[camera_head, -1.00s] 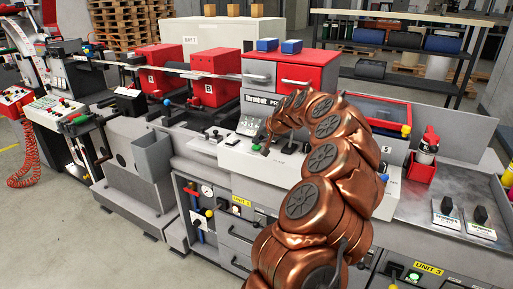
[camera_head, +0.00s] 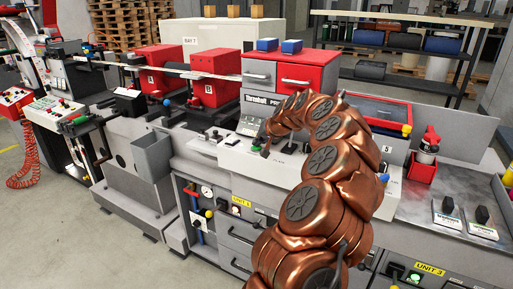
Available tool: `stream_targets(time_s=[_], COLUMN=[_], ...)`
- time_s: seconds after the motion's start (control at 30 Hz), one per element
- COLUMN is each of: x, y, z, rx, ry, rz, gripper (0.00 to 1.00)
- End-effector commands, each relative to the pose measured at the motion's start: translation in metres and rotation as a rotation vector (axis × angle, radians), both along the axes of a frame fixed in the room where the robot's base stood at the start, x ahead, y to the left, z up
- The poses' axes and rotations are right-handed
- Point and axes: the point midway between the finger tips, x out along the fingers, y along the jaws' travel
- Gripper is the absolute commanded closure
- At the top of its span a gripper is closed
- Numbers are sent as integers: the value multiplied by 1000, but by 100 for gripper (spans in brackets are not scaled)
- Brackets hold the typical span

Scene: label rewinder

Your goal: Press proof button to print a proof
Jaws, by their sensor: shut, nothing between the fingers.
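My copper-coloured arm reaches over the machine's light control panel (camera_head: 236,158). My gripper (camera_head: 265,151), small and dark at the arm's end, is shut and points down at the panel. A small green button (camera_head: 256,147) shows just left of the fingertips. I cannot tell whether the fingertips touch the panel or a button. Small lettering right of the gripper is too small to read, so I cannot tell which control is the proof button. Part of the panel is hidden behind my arm.
A small tilted display (camera_head: 250,126) stands behind the panel. Two dark-knobbed switches (camera_head: 463,212) sit at right. A grey bin (camera_head: 153,157) hangs at the machine's front left. The floor at left is open.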

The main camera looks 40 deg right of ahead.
Motion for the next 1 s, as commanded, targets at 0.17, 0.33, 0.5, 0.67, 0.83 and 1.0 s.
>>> stream_targets(time_s=[0.17,0.33,0.5,0.67,0.83,1.0], x=[0,0,0,0,0,0], y=[0,0,0,0,0,0], z=[-3,-2,-2,3,11,16], rx=[1,1,1,1,0,0], ry=[1,1,1,1,0,-1], rz=[1,1,1,1,0,1], gripper=[100,100,100,100,100,100])
